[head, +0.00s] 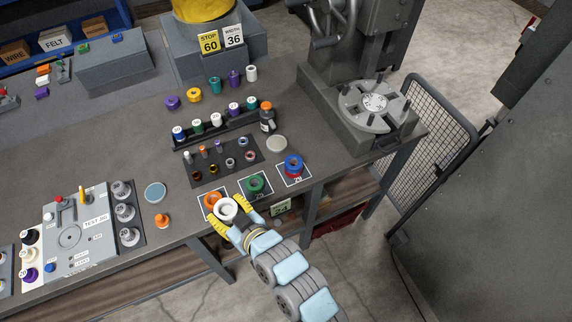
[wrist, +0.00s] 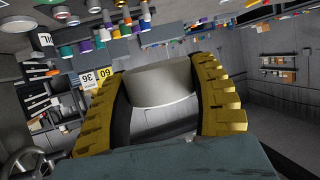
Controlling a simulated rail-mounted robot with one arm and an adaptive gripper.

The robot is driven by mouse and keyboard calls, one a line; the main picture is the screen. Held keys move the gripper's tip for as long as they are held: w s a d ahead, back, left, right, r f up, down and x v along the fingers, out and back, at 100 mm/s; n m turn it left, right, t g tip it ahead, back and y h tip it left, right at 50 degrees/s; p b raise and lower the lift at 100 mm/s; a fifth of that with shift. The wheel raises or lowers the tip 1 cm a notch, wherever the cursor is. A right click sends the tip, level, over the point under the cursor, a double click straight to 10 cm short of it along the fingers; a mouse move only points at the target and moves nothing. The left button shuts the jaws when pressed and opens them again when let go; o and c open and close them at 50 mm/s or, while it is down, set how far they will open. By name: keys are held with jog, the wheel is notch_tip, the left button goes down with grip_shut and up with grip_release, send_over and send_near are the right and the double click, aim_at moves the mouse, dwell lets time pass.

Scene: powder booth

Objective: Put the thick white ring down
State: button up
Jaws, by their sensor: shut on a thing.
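The thick white ring (head: 227,208) is held between the yellow fingers of my gripper (head: 229,213) at the front edge of the bench. In the wrist view the white ring (wrist: 160,84) fills the space between the two curved, ridged fingers (wrist: 166,95). In the head view it overlaps the right part of an orange ring (head: 212,199) on a white-bordered square. I cannot tell how high the white ring is above the bench. The gripper hides part of that square.
A green ring (head: 256,183) and a blue ring over a red one (head: 294,165) lie on neighbouring marked squares. Behind is a dark tray (head: 215,174) of small parts. An orange piece (head: 162,220) and a blue-topped disc (head: 155,193) stand to the left. A grey disc (head: 277,143) lies farther back.

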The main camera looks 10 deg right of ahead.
aim_at(294, 156)
jog(key=w+d+r+m+t+h+b, duration=0.1)
jog(key=w+d+r+m+h+b, duration=0.15)
jog(key=d, duration=0.65)
jog(key=w+d+r+m+h+b, duration=0.1)
jog(key=w+d+r+b, duration=0.15)
jog(key=d, duration=0.75)
jog(key=w+d+f+b, duration=0.1)
jog(key=w+d+f, duration=0.1)
jog(key=w+f, duration=1.1)
jog(key=shift+w+f+t, duration=0.15)
jog(key=shift+w+t, duration=0.15)
jog(key=shift+d, duration=0.1)
jog(key=shift+f+b, duration=0.35)
jog(key=shift+b, duration=0.15)
jog(key=shift+f+b, duration=0.25)
jog(key=shift+b, duration=0.05)
jog(key=o, duration=1.2)
